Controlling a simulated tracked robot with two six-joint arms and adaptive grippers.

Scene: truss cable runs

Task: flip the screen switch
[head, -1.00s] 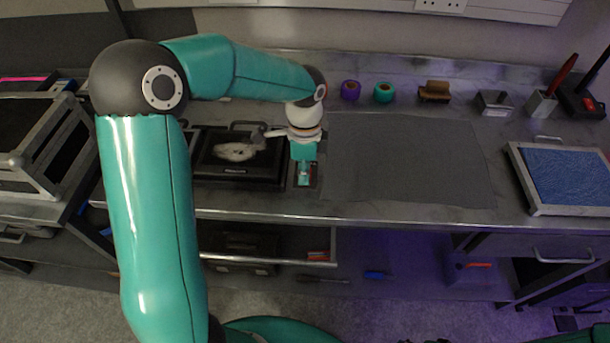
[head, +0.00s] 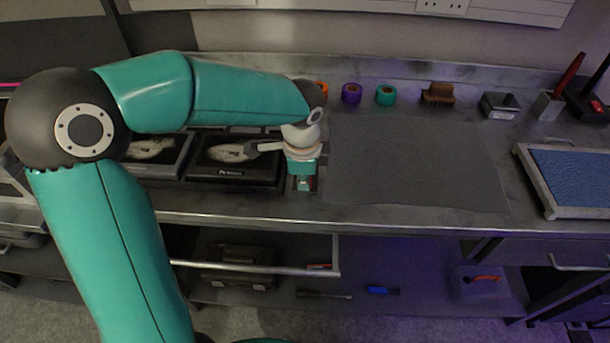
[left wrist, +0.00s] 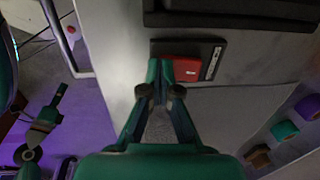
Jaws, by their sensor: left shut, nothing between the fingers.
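The screen switch (left wrist: 187,68) is a dark flat box with a red rocker and a pale label strip. It lies on the steel bench just right of the near black screen (head: 233,172). In the head view the switch (head: 303,186) is partly hidden under my left gripper (head: 304,178). In the left wrist view the left gripper (left wrist: 161,80) is shut and empty. Its fingertips are at the near edge of the switch, beside the red rocker; I cannot tell whether they touch it. My right gripper is not in view.
A second screen (head: 157,157) stands to the left. A grey mat (head: 415,165) lies right of the switch. A drawer (head: 270,270) is open below the bench front. A blue framed panel (head: 570,178) is at right.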

